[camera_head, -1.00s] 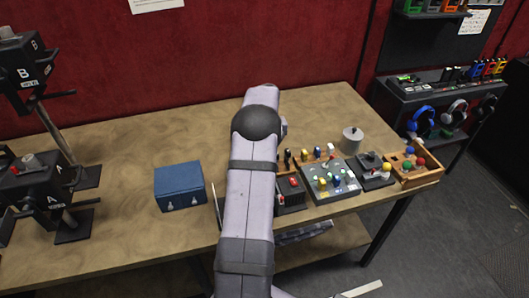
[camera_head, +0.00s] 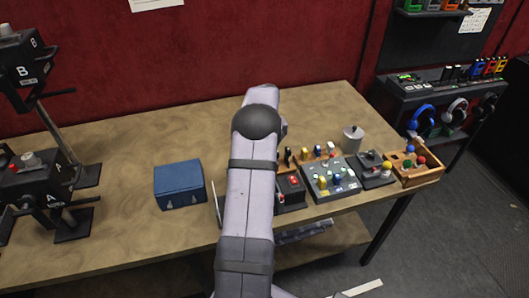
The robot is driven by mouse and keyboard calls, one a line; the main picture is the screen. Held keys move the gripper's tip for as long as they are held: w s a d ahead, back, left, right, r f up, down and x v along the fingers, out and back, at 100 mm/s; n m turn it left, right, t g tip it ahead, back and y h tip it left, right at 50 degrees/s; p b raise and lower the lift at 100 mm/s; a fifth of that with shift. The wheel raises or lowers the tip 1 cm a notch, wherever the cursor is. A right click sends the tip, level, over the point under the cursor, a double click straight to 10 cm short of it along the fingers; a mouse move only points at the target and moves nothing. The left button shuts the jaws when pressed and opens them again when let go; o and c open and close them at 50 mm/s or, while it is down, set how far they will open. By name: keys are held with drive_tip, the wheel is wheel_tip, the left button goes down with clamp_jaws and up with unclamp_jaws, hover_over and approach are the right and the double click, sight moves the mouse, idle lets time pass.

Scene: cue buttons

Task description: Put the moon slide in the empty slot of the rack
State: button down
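I cannot make out a moon slide or a rack with an empty slot in this view. My arm stretches up the middle of the picture over the table (camera_head: 110,235) and hides what lies behind it. My gripper does not show, so its fingers and anything in them are hidden. A blue box (camera_head: 180,185) with two small catches on its front stands on the table left of my arm.
Black stands marked A and B (camera_head: 22,75) are left.

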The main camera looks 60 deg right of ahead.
drive_tip(key=shift+f, duration=0.45)
idle(0.4)
drive_tip(key=c, duration=1.5)
unclamp_jaws()
drive_tip(key=shift+c, duration=0.2)
drive_tip(key=shift+r, duration=0.1)
drive_tip(key=shift+r+p, duration=2.4)
drive_tip(key=shift+r, duration=1.05)
